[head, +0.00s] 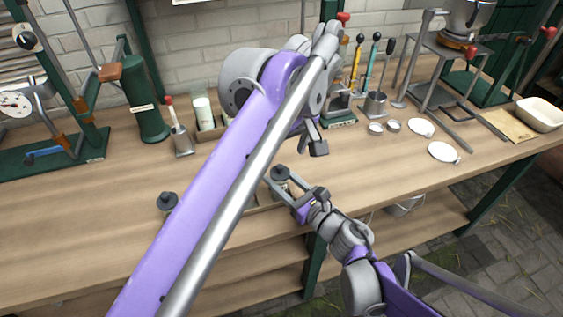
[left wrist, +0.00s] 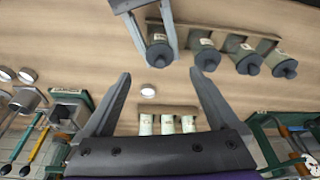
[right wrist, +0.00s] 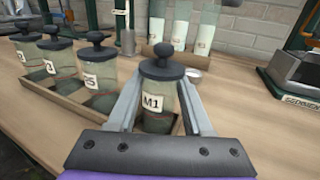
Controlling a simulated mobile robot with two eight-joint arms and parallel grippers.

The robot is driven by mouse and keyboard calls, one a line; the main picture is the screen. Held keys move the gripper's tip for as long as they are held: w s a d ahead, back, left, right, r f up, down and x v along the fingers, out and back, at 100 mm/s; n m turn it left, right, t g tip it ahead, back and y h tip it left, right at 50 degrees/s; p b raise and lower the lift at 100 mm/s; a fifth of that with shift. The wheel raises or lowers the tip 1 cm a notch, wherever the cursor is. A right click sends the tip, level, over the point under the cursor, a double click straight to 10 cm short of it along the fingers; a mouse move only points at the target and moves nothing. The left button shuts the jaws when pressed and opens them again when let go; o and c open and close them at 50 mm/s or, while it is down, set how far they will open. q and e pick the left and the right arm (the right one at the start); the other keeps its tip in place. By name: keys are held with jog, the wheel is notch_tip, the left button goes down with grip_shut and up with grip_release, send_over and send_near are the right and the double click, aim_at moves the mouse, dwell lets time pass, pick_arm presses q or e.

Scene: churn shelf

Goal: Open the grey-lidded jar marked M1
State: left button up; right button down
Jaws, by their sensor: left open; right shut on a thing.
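In the right wrist view the glass jar marked M1 (right wrist: 156,112) stands upright at the end of a row, with its dark grey knobbed lid (right wrist: 163,65) on top. My right gripper (right wrist: 156,108) is shut on the jar's body, one finger on each side. The lid also shows in the head view (head: 280,174) and at the top of the left wrist view (left wrist: 159,54). My left gripper (left wrist: 160,77) is open and empty above the bench, apart from the jar; in the head view it (head: 313,143) is pointing down, beyond the jar.
Similar lidded jars (right wrist: 98,75) stand beside M1 in a low wooden tray (right wrist: 52,96). A small white disc (left wrist: 147,91) lies on the bench near the jars. My left arm hides part of the bench in the head view.

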aim_at(280, 166)
pick_arm(q)
jog(key=x, duration=0.6)
jog(key=shift+f, duration=0.2)
grip_shut()
dwell(0.4)
jog(key=shift+r, duration=0.2)
jog(key=shift+r, duration=0.95)
jog(key=shift+r, duration=0.1)
jog(key=shift+r, duration=1.9)
